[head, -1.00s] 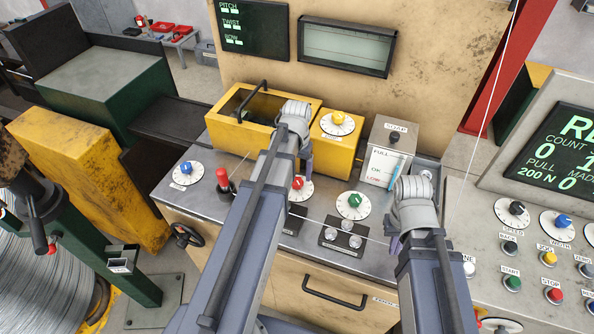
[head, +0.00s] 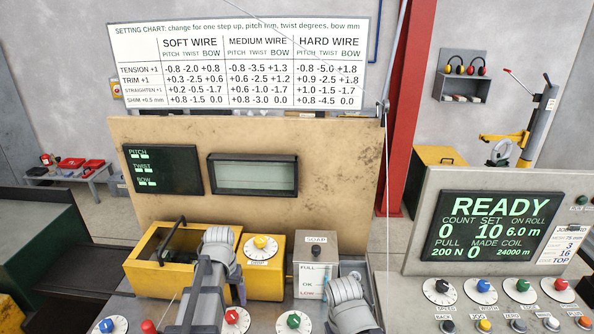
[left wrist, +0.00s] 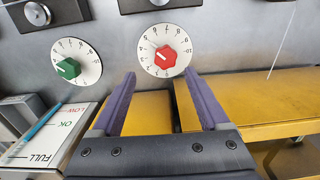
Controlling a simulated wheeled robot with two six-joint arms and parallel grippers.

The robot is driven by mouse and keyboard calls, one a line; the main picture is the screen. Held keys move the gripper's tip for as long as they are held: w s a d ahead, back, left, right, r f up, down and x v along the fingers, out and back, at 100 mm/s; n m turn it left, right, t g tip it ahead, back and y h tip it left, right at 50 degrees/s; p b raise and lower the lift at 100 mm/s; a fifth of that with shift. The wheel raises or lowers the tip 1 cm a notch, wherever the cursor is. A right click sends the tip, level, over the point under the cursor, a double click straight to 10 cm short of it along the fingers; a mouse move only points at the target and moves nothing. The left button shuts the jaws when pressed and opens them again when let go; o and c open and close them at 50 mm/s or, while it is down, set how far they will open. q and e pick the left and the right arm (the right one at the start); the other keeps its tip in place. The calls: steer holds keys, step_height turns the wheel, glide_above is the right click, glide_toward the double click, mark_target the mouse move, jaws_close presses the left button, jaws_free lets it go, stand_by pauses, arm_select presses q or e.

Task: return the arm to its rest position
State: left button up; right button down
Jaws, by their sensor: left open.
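My left gripper (left wrist: 158,98) is open, with nothing between its two purple fingers in the left wrist view. It is over the yellow housing, with the red-knob dial (left wrist: 165,50) just beyond the fingertips. In the head view my left arm reaches up to the front of the yellow bin (head: 146,272), and one purple finger (head: 241,290) shows beside the wrist. My right arm's wrist (head: 345,290) is in front of the grey soap box (head: 317,247); its gripper is hidden.
Dials with blue (head: 107,326), yellow (head: 261,243) and green (head: 293,320) knobs are around my arms. A console with a READY screen (head: 500,228) stands at right. A tan panel (head: 330,170) rises behind the bench. A thin wire hangs down right of my right wrist.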

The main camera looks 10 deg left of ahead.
arm_select(q)
steer(key=s+d+f+m+b, duration=0.1)
steer(key=s+d, duration=0.3)
steer(key=d, duration=0.2)
steer(key=s+d+f+m+b, duration=0.1)
steer(key=s+d, duration=0.3)
steer(key=d, duration=0.3)
steer(key=s+d+f+m+y+b, duration=0.1)
steer(key=s+d+m, duration=0.1)
steer(key=s+d, duration=0.2)
steer(key=shift+s+d+f, duration=0.1)
steer(key=shift+s+d, duration=0.1)
steer(key=shift+d, duration=0.55)
steer(key=shift+s+d, duration=0.2)
steer(key=shift+d, duration=0.55)
steer(key=shift+s+d, duration=0.1)
